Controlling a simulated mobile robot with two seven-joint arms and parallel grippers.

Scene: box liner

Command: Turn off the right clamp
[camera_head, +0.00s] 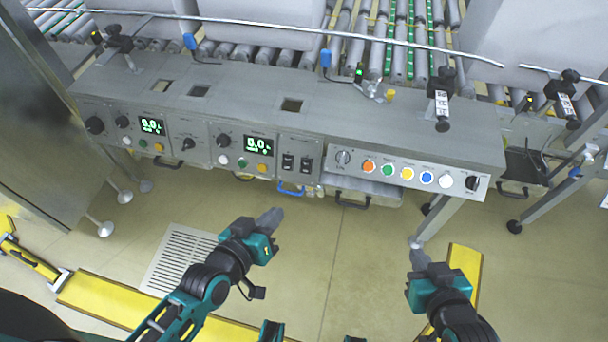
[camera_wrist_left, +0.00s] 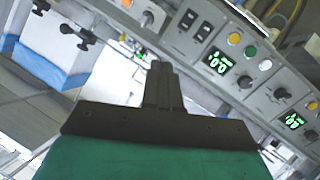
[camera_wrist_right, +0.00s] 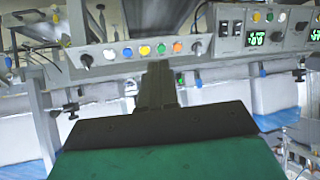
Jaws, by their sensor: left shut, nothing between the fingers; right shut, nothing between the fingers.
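The grey control panel (camera_head: 230,135) stands across the head view. Two black rocker switches sit side by side near its middle, the left switch (camera_head: 288,162) and the right switch (camera_head: 306,166). Their labels are too small to read, and I cannot tell which control is the right clamp. A black knob (camera_head: 472,182) sits at the panel's right end. My left gripper (camera_head: 272,218) is shut and empty, below and in front of the switches. My right gripper (camera_head: 418,260) is shut and empty, below the panel's right part. Both are apart from the panel.
A button row with orange (camera_head: 368,166), green, yellow, blue and white buttons lies right of the switches. Two green displays (camera_head: 258,145) are on the left. The floor between the grippers is clear.

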